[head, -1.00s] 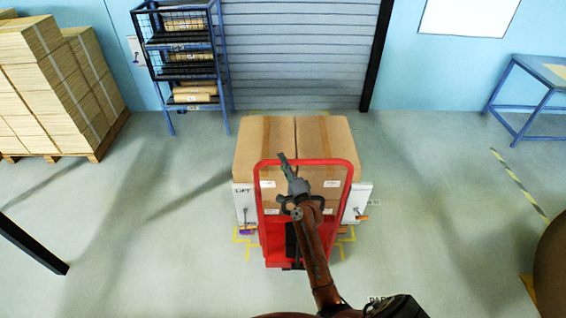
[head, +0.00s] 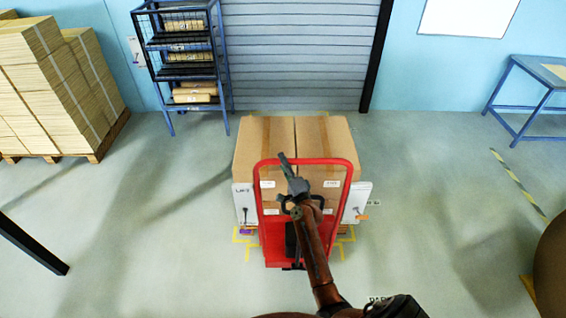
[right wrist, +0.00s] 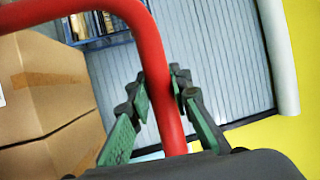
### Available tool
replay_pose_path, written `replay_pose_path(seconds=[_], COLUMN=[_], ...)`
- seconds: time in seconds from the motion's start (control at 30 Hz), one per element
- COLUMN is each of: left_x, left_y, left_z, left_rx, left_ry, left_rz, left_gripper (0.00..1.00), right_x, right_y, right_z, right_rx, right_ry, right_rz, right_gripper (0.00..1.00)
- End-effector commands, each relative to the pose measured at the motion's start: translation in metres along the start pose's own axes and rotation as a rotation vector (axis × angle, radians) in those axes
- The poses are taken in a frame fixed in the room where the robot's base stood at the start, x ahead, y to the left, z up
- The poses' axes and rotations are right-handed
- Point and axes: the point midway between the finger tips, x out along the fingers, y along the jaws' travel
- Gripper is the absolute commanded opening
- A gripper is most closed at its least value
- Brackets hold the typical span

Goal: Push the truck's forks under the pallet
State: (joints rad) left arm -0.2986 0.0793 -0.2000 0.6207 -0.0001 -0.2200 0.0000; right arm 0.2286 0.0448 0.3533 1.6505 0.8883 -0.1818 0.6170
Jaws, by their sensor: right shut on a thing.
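The red truck (head: 281,257) stands upright in the middle of the head view, its tall frame and handle bar (head: 354,180) facing me. Its forks are hidden. Two large brown cartons (head: 265,145) are stacked side by side just beyond it, with white panels (head: 356,200) at both sides. The pallet below is mostly hidden, so I cannot tell how far the forks reach. My right gripper (head: 291,172) is at the truck's frame. In the right wrist view my right gripper (right wrist: 160,88) is shut on the red handle bar (right wrist: 152,50). My left gripper is out of view.
Yellow floor marks (head: 247,242) surround the load. Behind it is a grey roller shutter (head: 300,60), with a blue rack (head: 223,75) at left. Stacked sheets (head: 40,90) stand far left, a blue table (head: 515,95) far right. Floor on both sides is clear.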

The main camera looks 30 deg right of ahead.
Motion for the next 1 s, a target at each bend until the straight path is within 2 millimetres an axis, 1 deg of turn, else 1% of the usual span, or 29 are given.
replay_pose_path(seconds=[0.03,0.13,0.27,0.37,0.4,0.53,0.63,0.67,0.77,0.93,1.0], left_x=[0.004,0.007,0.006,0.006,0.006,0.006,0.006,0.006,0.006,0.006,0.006], left_y=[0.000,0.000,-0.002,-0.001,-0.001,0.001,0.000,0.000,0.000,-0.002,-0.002], left_z=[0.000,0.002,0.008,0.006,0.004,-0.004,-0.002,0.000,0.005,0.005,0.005], left_rx=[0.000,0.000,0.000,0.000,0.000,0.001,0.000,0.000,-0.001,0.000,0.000], left_ry=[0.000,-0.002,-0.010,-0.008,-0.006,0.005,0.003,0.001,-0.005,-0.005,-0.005], left_rz=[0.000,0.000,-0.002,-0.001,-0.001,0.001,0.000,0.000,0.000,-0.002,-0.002], left_gripper=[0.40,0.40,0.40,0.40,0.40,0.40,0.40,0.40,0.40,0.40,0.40], right_x=[0.008,0.019,0.019,0.019,0.018,0.018,0.018,0.019,0.019,0.017,0.013], right_y=[0.002,0.003,0.000,0.001,0.001,0.002,0.002,0.002,0.002,0.002,0.003], right_z=[-0.004,-0.009,-0.010,-0.010,-0.010,-0.009,-0.008,-0.008,-0.008,-0.009,-0.009], right_rx=[-0.004,-0.004,-0.004,-0.003,-0.003,-0.002,-0.001,-0.001,-0.001,-0.002,-0.002], right_ry=[0.000,0.002,0.004,0.004,0.004,0.003,0.001,0.001,0.001,0.002,0.002], right_rz=[-0.002,-0.004,-0.006,-0.005,-0.003,-0.002,-0.003,-0.003,-0.003,-0.002,-0.002], right_gripper=[0.00,0.00,0.00,0.00,0.20,0.29,0.36,0.37,0.37,0.37,0.37])
